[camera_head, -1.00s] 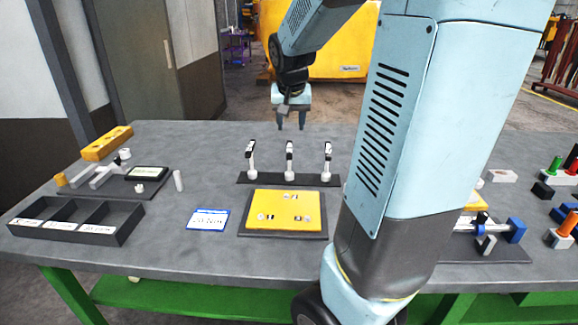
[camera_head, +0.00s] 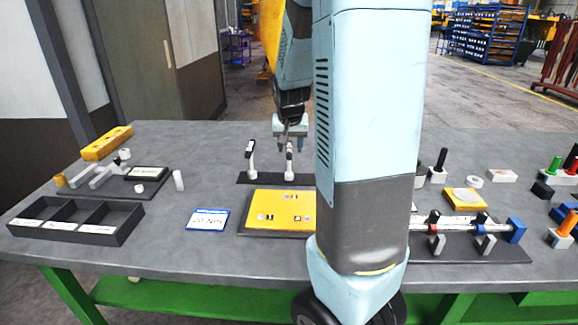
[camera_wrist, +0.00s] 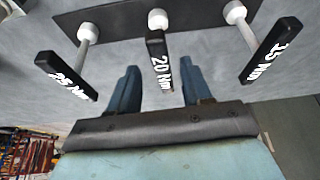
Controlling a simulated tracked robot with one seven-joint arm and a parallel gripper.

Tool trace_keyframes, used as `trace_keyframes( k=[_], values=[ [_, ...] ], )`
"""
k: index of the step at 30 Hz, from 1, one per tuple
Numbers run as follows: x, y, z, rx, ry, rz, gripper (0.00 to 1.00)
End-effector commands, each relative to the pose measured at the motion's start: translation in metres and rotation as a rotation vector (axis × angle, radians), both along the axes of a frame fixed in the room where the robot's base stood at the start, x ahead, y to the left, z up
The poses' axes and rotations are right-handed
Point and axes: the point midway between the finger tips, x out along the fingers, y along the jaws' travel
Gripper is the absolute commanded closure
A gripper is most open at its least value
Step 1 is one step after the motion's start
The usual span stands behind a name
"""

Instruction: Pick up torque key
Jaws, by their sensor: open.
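Three torque keys with black handles and white round heads stand in a row on a dark rack (camera_head: 262,178). In the wrist view the handles read 25 Nm (camera_wrist: 66,75), 20 Nm (camera_wrist: 157,62) and 15 Nm (camera_wrist: 272,50). In the head view the left key (camera_head: 251,158) and middle key (camera_head: 289,160) show; my arm hides the third. My gripper (camera_head: 291,146) is at the middle key's upper end. In the wrist view its open fingers (camera_wrist: 158,82) lie either side of the 20 Nm handle; I cannot tell whether they touch it.
A blue-edged card (camera_head: 208,219), seemingly reading 20 Nm, lies beside a yellow plate (camera_head: 281,208) in front of the rack. A black three-compartment tray (camera_head: 75,220) is at the left. A fixture (camera_head: 470,228) and several small parts fill the right.

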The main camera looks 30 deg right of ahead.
Motion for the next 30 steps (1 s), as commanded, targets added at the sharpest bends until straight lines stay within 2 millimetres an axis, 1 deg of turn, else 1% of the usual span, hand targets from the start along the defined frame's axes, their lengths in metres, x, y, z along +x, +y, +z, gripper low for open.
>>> trace_keyframes(
  k=[1,4,9,13,20,30],
  values=[
    [0.003,-0.001,-0.007,0.001,0.004,-0.002,0.51],
    [0.009,-0.002,-0.017,0.000,0.004,-0.001,0.51],
    [0.015,-0.005,-0.031,0.001,0.003,-0.001,0.51],
    [0.016,-0.006,-0.035,0.000,0.000,0.001,0.51],
    [0.017,-0.006,-0.035,0.000,0.000,0.001,0.52],
    [0.017,-0.006,-0.035,0.001,0.001,0.001,0.85]
  ],
)
